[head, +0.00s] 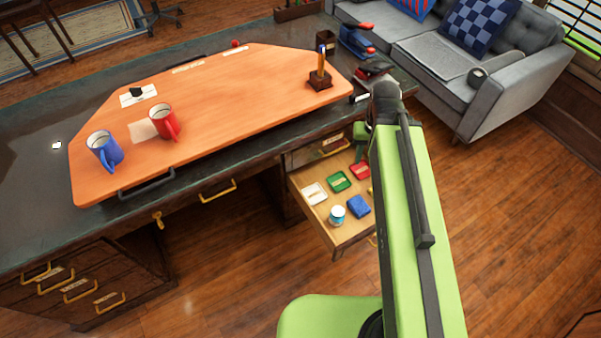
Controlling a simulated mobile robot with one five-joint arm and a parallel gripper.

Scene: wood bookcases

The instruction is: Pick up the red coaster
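The red coaster (361,171) appears to be the red square item lying in the open desk drawer (343,237), at its back right beside my arm. A green square item (340,181) lies to its left, a white one (314,193) further left, and a blue one (358,206) in front. My arm's far end reaches down by the drawer's back right corner. Only a small part of my gripper (361,152) shows there, close above the red coaster. My arm hides the rest, and its fingers cannot be made out.
A small blue and white can (337,215) stands in the drawer's front. The orange desk top (220,100) above holds a blue mug (104,151), a red mug (163,121) and a pencil holder (320,79). A grey sofa (440,60) stands behind. The floor at right is clear.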

